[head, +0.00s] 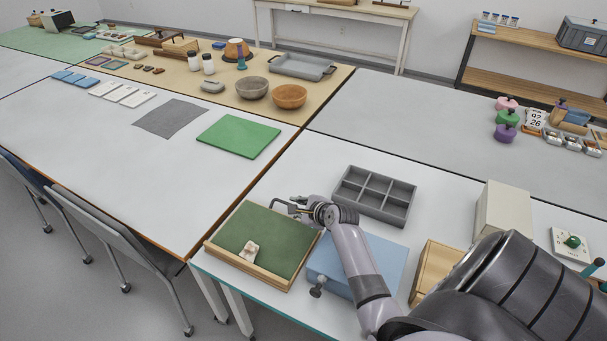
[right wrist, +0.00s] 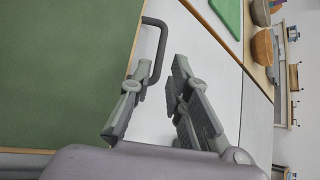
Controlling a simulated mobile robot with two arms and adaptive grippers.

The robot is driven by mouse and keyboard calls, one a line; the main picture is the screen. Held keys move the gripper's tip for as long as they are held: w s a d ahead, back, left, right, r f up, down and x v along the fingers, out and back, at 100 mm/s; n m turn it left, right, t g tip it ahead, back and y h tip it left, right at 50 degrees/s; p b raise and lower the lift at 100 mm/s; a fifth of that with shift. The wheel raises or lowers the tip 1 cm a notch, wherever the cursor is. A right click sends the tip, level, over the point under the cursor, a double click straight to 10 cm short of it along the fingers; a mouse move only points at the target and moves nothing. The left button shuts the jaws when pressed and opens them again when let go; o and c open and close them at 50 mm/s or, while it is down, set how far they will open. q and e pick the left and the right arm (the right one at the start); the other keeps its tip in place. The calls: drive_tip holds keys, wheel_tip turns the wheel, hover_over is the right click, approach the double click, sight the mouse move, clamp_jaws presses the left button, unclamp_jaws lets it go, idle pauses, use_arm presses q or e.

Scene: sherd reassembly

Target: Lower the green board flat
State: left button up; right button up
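The green board (head: 267,236), with a wooden rim and a dark handle, lies on the near white table. Whether it is flat or slightly tilted I cannot tell. In the right wrist view, the green board (right wrist: 60,75) fills the left side, and its dark handle (right wrist: 161,42) stands out from its edge. My right gripper (head: 293,205) is at the board's far right corner, by the handle. In the wrist view, its fingers (right wrist: 157,98) are apart with nothing clearly between them; one finger hides the handle's lower end. My left gripper is out of view.
A small whitish piece (head: 249,251) rests by the board's front ledge. A blue box (head: 335,264) stands close to its right, and a grey compartment tray (head: 374,194) behind. A plain green mat (head: 238,135) lies on the left table. White tabletop behind the board is clear.

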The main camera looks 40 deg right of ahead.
drive_tip(key=shift+v, duration=1.75)
drive_tip(key=shift+d, duration=0.1)
